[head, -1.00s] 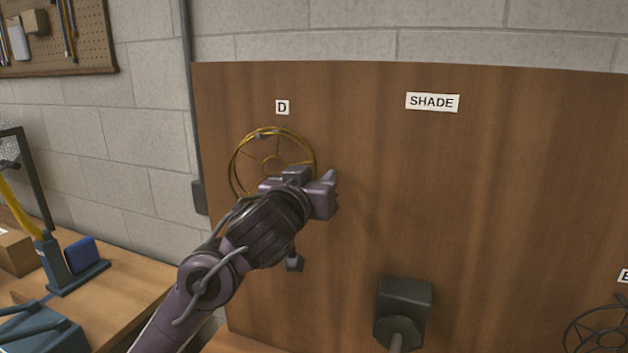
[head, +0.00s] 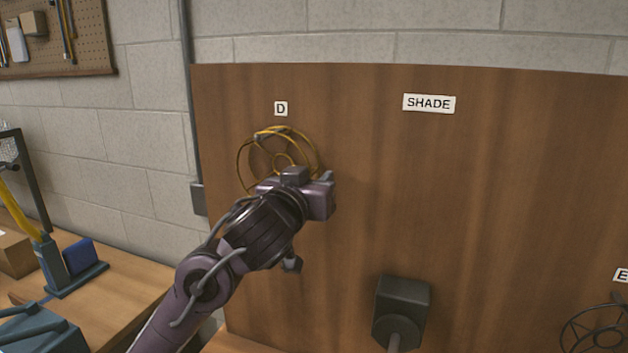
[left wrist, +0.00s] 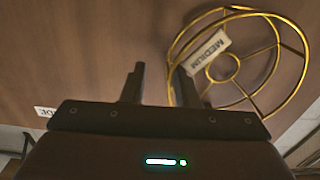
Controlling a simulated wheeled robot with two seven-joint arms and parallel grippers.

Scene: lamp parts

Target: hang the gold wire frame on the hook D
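The gold wire frame (head: 284,154) is round, with two rings, spokes and a small hub. It is against the brown board just below the label D (head: 281,108). A tag reading MEDIUM (left wrist: 207,50) is on it in the left wrist view, where its hub (left wrist: 238,62) lies right of the fingers. My left gripper (head: 318,192) is at the frame's lower right and covers part of it.
The board (head: 480,190) has a SHADE label (head: 429,103) at upper right. A dark block (head: 402,305) sits at its lower middle. A dark wire frame (head: 603,330) is near the label E. A workbench (head: 120,300) with tools stands left.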

